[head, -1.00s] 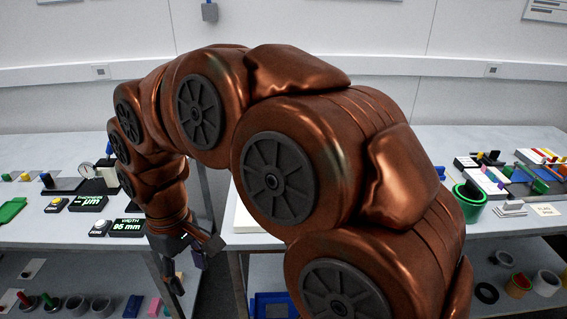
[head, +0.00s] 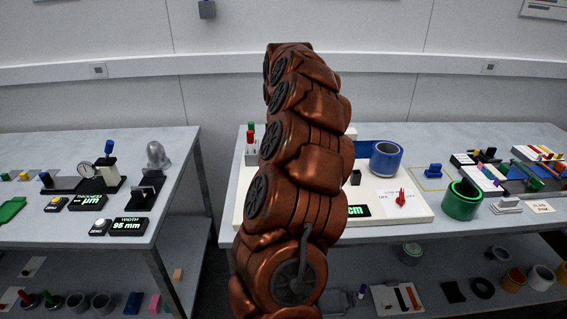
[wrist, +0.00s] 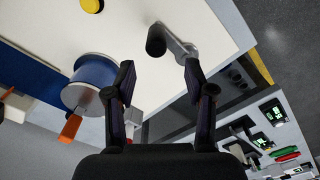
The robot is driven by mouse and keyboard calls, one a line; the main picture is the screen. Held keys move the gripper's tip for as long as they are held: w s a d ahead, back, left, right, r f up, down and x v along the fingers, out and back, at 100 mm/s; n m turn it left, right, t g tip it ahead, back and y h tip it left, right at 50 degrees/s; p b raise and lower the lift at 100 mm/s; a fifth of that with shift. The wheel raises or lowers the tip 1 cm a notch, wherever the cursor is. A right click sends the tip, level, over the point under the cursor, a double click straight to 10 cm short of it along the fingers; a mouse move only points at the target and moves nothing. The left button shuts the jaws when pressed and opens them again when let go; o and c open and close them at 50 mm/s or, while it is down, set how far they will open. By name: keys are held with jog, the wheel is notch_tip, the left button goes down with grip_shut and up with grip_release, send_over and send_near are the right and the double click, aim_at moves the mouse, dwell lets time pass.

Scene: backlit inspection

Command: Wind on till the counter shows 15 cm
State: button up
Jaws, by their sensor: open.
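The counter (head: 358,211) on the white winding board (head: 420,213) shows a green "cm" in the head view; its digits are hidden behind my arm. A crank with a grey arm (wrist: 180,44) and black knob (wrist: 156,40) shows in the wrist view. A blue-wound spool (wrist: 92,72) with a pale end disc stands left of it, a blue band (wrist: 25,70) running off left. My gripper (wrist: 157,66) is open and empty, its fingertips just short of the crank. The head view hides my gripper behind my arm.
A blue roll (head: 386,160) and a red pointer (head: 401,199) are on the board's right side. An orange handle (wrist: 70,128) stands close beside my left finger. A yellow button (wrist: 91,5) is at the wrist view's top. A gap separates the two tables.

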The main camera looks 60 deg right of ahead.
jog(key=shift+s+d+f, duration=0.15)
jog(key=shift+d+f, duration=0.05)
jog(key=shift+d, duration=0.1)
jog(key=shift+f, duration=0.25)
notch_tip(320, 180, down, 8)
jog(key=shift+a+f+b, duration=0.15)
jog(key=shift+f+b, duration=0.05)
jog(key=shift+b, duration=1.05)
jog(key=shift+r, duration=0.3)
jog(key=shift+c, duration=0.9)
jog(key=c, duration=0.8)
